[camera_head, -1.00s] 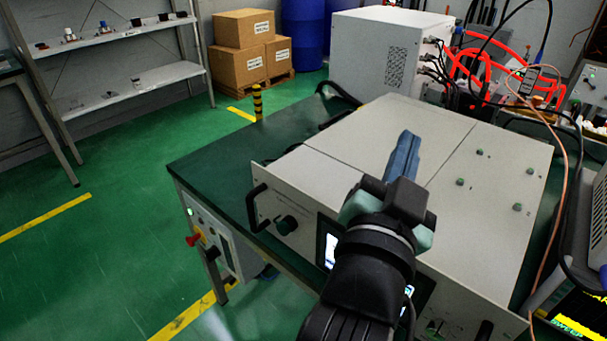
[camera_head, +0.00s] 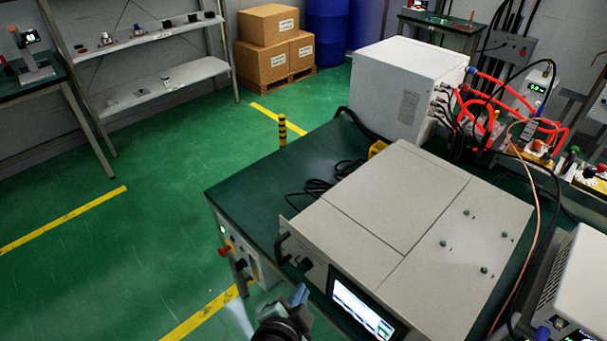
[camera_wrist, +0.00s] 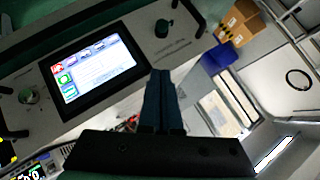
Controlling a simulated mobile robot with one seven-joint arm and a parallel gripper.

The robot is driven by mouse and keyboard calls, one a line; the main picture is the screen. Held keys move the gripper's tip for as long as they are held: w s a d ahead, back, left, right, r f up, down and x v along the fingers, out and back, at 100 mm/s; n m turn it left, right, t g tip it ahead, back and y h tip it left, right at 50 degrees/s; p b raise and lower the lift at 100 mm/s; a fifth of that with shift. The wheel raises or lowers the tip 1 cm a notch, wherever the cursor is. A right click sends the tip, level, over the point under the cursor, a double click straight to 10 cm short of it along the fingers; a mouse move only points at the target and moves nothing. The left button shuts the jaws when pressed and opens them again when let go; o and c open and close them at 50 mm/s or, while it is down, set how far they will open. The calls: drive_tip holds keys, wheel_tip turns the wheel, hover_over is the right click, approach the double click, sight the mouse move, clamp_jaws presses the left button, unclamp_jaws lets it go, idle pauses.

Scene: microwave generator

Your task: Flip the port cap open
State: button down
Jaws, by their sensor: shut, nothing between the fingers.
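The grey microwave generator (camera_head: 400,230) lies on the green-topped table, its front panel facing the lower left. Its lit screen (camera_head: 362,308) shows in the head view and, larger, the same screen (camera_wrist: 97,70) shows in the wrist view. A black knob (camera_wrist: 163,28) and a round fitting (camera_wrist: 29,96) sit on either side of the screen. I cannot make out which part is the port cap. My gripper (camera_head: 299,294) is low in front of the panel, left of the screen. In the wrist view my gripper (camera_wrist: 160,76) has its blue fingers together, empty, near the panel's edge.
A black handle (camera_head: 283,248) sticks out at the panel's left end. A white unit (camera_head: 405,85) with red and black cables stands behind. Another instrument (camera_head: 570,280) is at the right. The green table top (camera_head: 245,190) is bare at left; open floor lies beyond.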

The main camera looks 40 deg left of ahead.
hover_over(307, 268)
drive_tip(key=s+d, duration=0.3)
drive_tip(key=f, duration=0.5)
drive_tip(key=shift+w+d+f+p, duration=0.2)
drive_tip(key=shift+f+p, duration=0.1)
drive_tip(key=shift+f, duration=0.1)
drive_tip(key=shift+a+f, duration=0.55)
drive_tip(key=shift+f, duration=0.25)
drive_tip(key=shift+a+f, duration=0.5)
drive_tip(key=shift+f, duration=0.3)
drive_tip(key=shift+f, duration=0.1)
drive_tip(key=shift+f+b, duration=0.15)
drive_tip(key=shift+b, duration=0.4)
drive_tip(key=shift+d, duration=0.15)
